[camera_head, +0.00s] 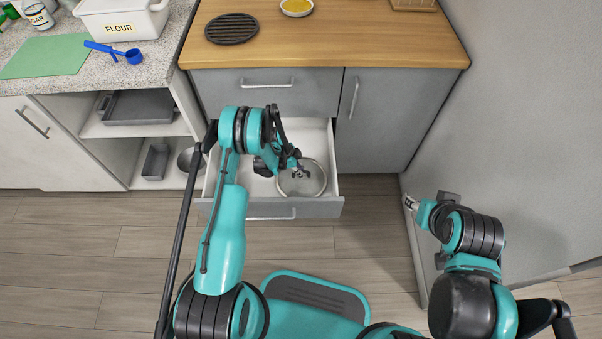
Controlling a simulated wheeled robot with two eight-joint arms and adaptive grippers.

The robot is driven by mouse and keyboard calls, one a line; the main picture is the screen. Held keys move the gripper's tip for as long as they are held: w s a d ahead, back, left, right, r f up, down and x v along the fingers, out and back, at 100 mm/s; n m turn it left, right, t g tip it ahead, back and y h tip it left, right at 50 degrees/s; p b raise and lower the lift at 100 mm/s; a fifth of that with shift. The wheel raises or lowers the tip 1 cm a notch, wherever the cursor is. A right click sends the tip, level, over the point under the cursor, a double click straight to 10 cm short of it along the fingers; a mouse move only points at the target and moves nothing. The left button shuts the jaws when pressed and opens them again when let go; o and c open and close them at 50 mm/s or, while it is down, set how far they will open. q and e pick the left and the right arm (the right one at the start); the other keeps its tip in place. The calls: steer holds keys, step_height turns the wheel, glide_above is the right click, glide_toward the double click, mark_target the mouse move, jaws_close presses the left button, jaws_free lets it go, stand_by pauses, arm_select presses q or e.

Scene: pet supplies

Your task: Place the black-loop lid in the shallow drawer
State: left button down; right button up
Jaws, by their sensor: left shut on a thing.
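The lid (314,182) is a round, silvery grey disc in the open lower drawer (325,207), toward its right front part. My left gripper (299,172) reaches down into the drawer and is shut on the lid's middle, where the black loop is mostly hidden by the fingers. I cannot tell whether the lid rests on the drawer floor. My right gripper (411,203) is at the right, outside the drawer and away from the lid; its fingers are too small to read.
A closed drawer (268,88) sits above the open one, under the wooden counter (330,40). A black trivet (232,28) and yellow bowl (296,7) stand on it. A grey cabinet door (380,115) is right of the drawer. Open shelves (150,130) hold trays at left.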

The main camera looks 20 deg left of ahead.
arm_select(q)
steer(key=shift+r, duration=0.1)
steer(key=c, duration=1.6)
jaws_free()
